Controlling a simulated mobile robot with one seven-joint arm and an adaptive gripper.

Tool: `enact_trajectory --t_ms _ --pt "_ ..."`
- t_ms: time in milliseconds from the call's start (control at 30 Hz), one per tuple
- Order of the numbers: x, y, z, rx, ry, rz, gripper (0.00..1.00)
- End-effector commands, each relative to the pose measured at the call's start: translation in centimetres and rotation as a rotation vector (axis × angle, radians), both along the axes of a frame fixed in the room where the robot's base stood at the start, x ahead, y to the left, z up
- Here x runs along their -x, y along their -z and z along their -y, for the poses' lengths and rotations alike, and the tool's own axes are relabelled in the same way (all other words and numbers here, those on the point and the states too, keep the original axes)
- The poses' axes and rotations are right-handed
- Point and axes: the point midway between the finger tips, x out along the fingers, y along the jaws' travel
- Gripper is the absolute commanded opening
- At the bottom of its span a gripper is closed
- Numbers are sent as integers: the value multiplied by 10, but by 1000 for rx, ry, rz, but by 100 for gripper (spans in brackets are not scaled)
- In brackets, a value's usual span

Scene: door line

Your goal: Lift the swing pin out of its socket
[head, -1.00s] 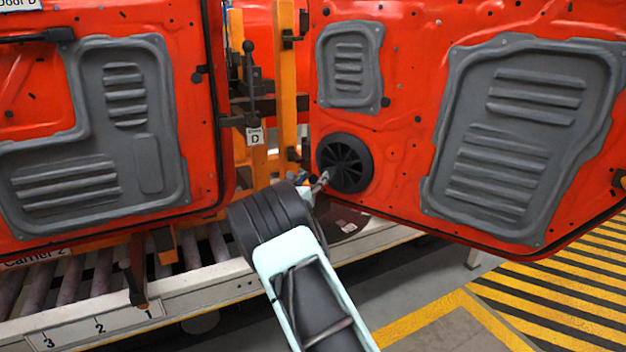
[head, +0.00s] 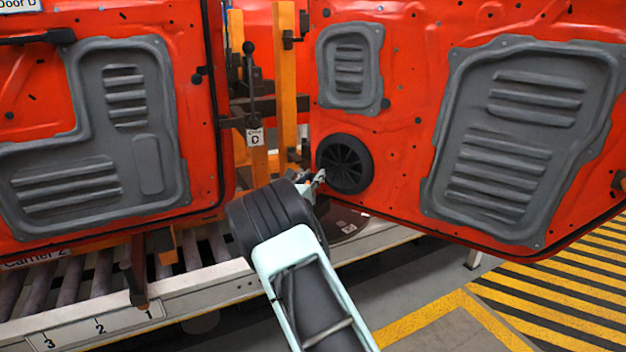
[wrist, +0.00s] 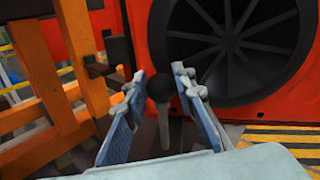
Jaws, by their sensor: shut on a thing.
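The swing pin (wrist: 163,112) shows in the wrist view as a dark round knob on a grey shaft, between the two fingers of my gripper (wrist: 160,86). My gripper is shut on it. The pin stands close in front of the round black vented disc on the right-hand red door. In the head view my gripper (head: 312,182) is at the lower left of that disc, and my wrist hides the pin. The socket cannot be made out in either view.
The red right door (head: 400,150) carries the black vented disc (head: 345,163). Another red door (head: 200,120) hangs at the left. An orange post (head: 284,75) and a ball-topped lever (head: 249,80) stand between them. A roller conveyor (head: 190,310) runs below; striped floor lies right.

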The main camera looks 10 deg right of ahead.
Motion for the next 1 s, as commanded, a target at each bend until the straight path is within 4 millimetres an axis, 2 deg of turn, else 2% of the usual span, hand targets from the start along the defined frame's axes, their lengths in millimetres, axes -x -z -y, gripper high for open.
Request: enact_trajectory --t_ms 33,133,433,467,600,1000 --pt "-1 -17 -1 0 -2 6 0" --pt "-1 -35 -1 -1 -2 7 0" --pt "-1 -39 0 2 0 9 0" --pt "-1 -39 0 2 0 9 25" --pt "-1 -38 0 2 -1 8 41" --pt "4 -36 -3 0 -2 3 42"
